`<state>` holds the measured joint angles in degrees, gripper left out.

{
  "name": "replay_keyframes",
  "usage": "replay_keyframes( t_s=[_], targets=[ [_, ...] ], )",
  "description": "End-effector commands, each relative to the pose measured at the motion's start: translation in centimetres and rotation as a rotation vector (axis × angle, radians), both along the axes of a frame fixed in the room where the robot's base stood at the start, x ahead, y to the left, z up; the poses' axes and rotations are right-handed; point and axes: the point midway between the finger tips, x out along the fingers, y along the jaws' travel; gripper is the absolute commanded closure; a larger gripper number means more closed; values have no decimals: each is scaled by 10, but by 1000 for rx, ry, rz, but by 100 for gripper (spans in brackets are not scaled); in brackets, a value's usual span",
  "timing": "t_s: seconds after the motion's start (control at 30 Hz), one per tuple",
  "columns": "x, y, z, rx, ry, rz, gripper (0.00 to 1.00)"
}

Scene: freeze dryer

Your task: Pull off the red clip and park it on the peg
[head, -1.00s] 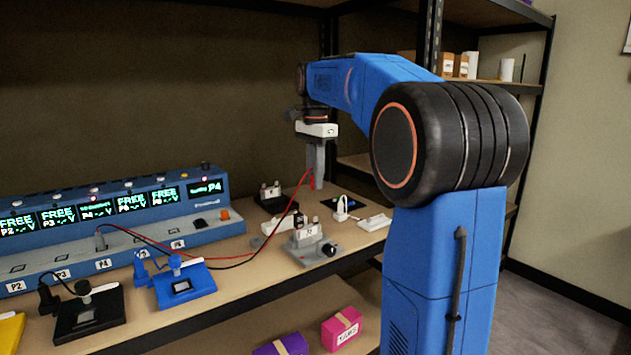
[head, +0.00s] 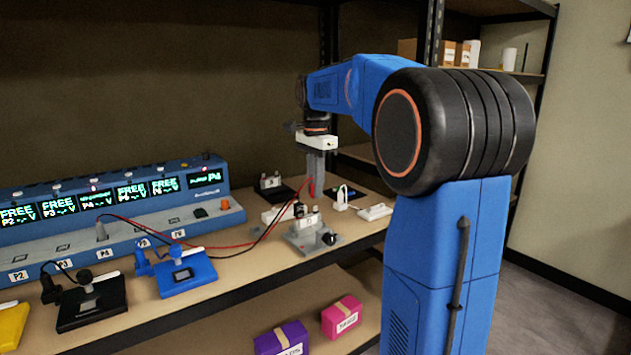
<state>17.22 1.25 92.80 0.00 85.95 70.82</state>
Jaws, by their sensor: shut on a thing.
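My gripper (head: 315,193) points down over the right part of the bench. It is shut on the red clip (head: 312,187), of which only a small red part shows beside the fingers. A red lead (head: 290,203) runs from the clip to the blue rack on the left. The clip is above and just behind the grey fixture (head: 306,235) with its two terminals and black knob. A black lead (head: 272,228) reaches the left side of that fixture, where a dark clip (head: 299,210) shows. I cannot tell which part is the peg.
The blue rack (head: 120,215) with lit displays stands along the left. A blue holder (head: 185,275) and a black holder (head: 90,303) stand in front of it. A black block (head: 270,197), a white plug (head: 341,203) and a white strip (head: 375,212) surround the gripper.

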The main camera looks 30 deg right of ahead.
Motion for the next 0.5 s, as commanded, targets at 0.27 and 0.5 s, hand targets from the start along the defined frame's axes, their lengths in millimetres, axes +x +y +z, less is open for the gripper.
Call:
replay_keyframes(
  t_s=[0.27, 0.5],
  targets=[
    [1, 0, 0, 0, 0, 0, 100],
    [17, 9, 0, 0, 0, 1, 100]
  ],
)
